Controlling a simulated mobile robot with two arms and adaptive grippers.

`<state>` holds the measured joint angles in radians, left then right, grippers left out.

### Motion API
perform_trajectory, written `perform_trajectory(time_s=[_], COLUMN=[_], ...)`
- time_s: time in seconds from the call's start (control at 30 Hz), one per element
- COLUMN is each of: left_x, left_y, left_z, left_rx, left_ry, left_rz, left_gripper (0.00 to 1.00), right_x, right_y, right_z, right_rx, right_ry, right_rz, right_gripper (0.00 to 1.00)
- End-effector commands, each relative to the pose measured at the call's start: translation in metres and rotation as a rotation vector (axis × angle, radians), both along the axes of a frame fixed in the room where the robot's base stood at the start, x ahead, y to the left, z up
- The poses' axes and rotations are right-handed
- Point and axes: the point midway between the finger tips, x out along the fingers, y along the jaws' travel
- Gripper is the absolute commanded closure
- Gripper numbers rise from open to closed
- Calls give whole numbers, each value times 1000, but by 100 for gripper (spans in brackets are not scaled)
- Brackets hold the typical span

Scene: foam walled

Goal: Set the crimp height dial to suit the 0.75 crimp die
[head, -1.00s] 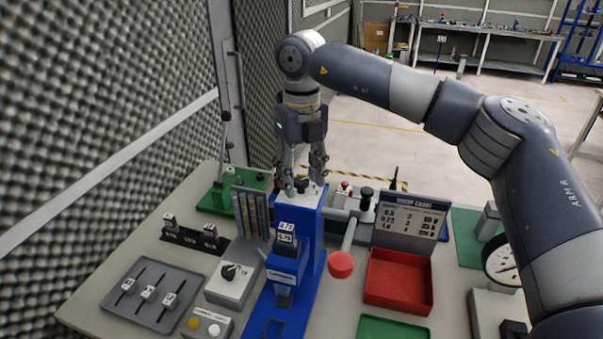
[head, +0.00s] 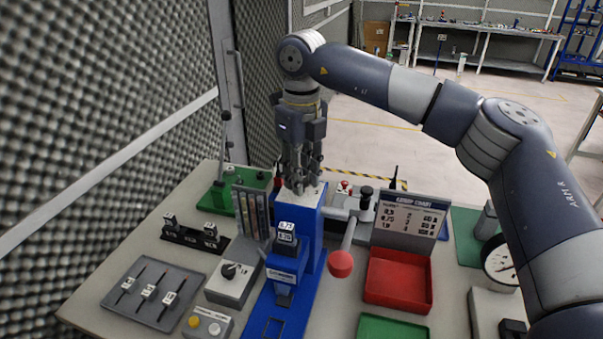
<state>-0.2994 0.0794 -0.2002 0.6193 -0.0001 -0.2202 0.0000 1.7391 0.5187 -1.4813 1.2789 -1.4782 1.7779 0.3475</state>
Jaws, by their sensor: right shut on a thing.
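The blue crimp press (head: 312,225) stands at the middle of the bench. My right gripper (head: 298,188) points down at the top of the press and is shut on the small dark crimp height dial there. The fingers hide most of the dial, so its setting cannot be read. A die block marked 0.75 (head: 287,238) sits on the front of the press, with another white label above it. The crimp chart (head: 411,218) stands behind the red tray, with rows of figures too small to read surely. My left gripper is not in view.
A lever with a red knob (head: 341,263) sticks out right of the press. A red tray (head: 398,306), a grey tool tray (head: 130,312), a grey box with a black knob (head: 231,285) and a dial gauge (head: 500,262) stand around it. The foam wall (head: 90,110) bounds the left.

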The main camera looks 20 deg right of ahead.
Motion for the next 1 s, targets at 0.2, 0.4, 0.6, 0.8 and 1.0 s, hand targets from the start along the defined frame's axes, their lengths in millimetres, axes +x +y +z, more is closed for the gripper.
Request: perform_trajectory(time_s=[0.2,0.4,0.6,0.8,1.0], left_x=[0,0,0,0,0], left_y=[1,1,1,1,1], left_z=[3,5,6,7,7], left_rx=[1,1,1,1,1], left_ry=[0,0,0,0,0], left_rz=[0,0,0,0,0], left_gripper=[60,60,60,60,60], right_x=[0,0,0,1,1], right_y=[0,0,-1,-1,-1], right_z=[0,0,0,0,0], right_rx=[1,0,0,-1,-1], right_ry=[0,1,0,-1,-1], right_rz=[175,320,426,482,499], right_gripper=[97,97,97,97,97])
